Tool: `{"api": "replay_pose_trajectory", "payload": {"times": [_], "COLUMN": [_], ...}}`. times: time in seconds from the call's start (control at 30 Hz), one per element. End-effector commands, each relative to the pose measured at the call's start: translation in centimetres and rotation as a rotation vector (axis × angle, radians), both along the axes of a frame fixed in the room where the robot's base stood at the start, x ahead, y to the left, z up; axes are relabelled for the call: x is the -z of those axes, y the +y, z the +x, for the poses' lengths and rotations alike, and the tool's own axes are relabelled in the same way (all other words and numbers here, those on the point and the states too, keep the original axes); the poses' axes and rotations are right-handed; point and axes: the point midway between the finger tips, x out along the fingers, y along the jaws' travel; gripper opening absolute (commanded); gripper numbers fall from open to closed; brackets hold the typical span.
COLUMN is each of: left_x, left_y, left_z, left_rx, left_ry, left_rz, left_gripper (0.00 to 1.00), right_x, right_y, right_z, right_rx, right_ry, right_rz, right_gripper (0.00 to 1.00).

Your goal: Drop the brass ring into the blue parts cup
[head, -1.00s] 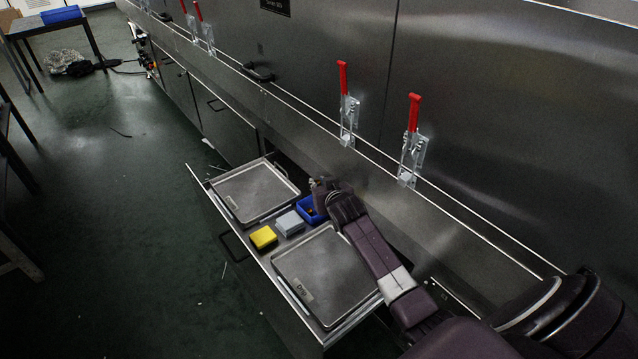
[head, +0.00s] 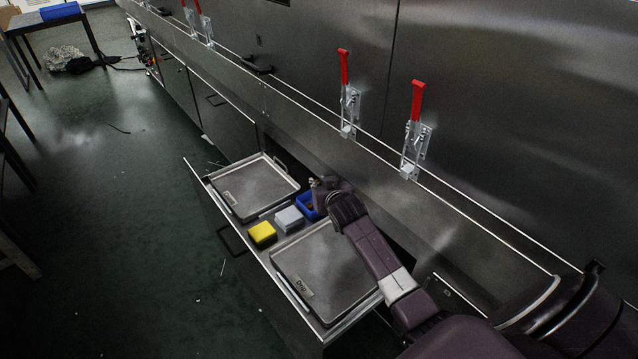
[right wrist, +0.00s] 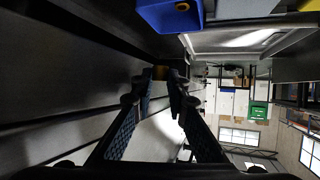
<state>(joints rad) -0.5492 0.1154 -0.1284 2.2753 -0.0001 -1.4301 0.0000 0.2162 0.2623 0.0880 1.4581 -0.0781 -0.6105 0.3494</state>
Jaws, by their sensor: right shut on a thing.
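The blue parts cup (head: 304,208) stands in the open drawer, beside a grey box and partly hidden by my right gripper. It also shows at the top of the right wrist view (right wrist: 160,17), with a small orange-brown spot on it that I cannot identify. My left gripper is not in view.
The drawer (head: 241,247) also holds a metal tray (head: 255,188) at the far end, a nearer tray (head: 322,270), a yellow box (head: 262,233) and a grey box (head: 289,219). The steel dryer wall with red-handled clamps (head: 417,100) rises behind. The floor at left is mostly clear.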

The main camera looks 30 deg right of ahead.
Motion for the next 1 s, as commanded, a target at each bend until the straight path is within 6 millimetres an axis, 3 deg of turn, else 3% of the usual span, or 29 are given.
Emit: {"api": "replay_pose_trajectory", "payload": {"times": [0.2, 0.67, 1.0], "left_x": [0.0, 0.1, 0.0], "left_y": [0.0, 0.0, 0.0], "left_z": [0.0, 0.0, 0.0], "left_rx": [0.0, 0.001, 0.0], "left_ry": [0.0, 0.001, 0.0], "left_rz": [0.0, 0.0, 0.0], "left_gripper": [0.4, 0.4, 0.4], "right_x": [0.0, -0.4, -2.6], "right_y": [0.0, 0.2, 1.7], "right_z": [0.0, -0.8, -5.2], "right_rx": [0.0, 0.0, -0.001], "right_ry": [0.0, 0.0, 0.0], "right_rz": [0.0, 0.0, 0.0], "right_gripper": [0.34, 0.34, 0.34]}}
